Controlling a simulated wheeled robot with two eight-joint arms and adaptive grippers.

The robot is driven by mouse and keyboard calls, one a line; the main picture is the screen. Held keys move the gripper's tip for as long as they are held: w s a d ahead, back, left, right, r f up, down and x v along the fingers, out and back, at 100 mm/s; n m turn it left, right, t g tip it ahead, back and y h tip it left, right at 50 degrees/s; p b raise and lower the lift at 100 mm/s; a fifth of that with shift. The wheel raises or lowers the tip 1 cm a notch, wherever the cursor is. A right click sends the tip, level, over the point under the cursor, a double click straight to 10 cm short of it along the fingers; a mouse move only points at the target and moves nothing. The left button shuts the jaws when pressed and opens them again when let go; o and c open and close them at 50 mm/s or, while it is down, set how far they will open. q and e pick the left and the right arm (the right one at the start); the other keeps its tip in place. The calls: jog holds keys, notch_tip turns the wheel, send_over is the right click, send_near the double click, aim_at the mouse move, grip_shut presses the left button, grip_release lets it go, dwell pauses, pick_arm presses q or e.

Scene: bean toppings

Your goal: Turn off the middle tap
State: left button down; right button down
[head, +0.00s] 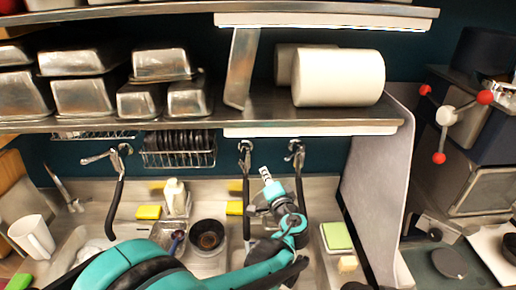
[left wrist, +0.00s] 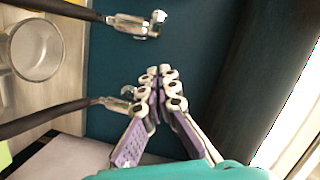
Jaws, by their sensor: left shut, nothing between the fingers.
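Three wall taps with dark hanging spouts show in the head view. The middle tap (head: 245,148) is below the shelf, with the left tap (head: 122,152) well to its left and the right tap (head: 296,150) close on its right. My left gripper (head: 265,173) is shut and empty, in front of the wall between the middle and right taps and slightly below their tops. In the left wrist view its fingertips (left wrist: 155,74) are together, with two taps beyond them; I cannot tell for certain which two. Contact with a tap is not visible. My right gripper is out of view.
A metal shelf (head: 210,112) with metal pans and white rolls (head: 338,78) hangs above the taps. A wire rack (head: 178,158) hangs left of the middle tap. A grey partition (head: 377,160) stands on the right. A bowl (head: 207,236) and bottle (head: 175,197) stand below.

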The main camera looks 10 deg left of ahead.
aim_at(243, 155)
pick_arm(q)
jog(key=s+a+x, duration=0.1)
jog(key=a+x, duration=0.1)
jog(key=x, duration=0.9)
jog(key=shift+s+f, duration=0.15)
jog(key=shift+f, duration=0.15)
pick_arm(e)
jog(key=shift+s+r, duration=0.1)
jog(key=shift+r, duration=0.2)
pick_arm(q)
jog(key=shift+a, duration=0.1)
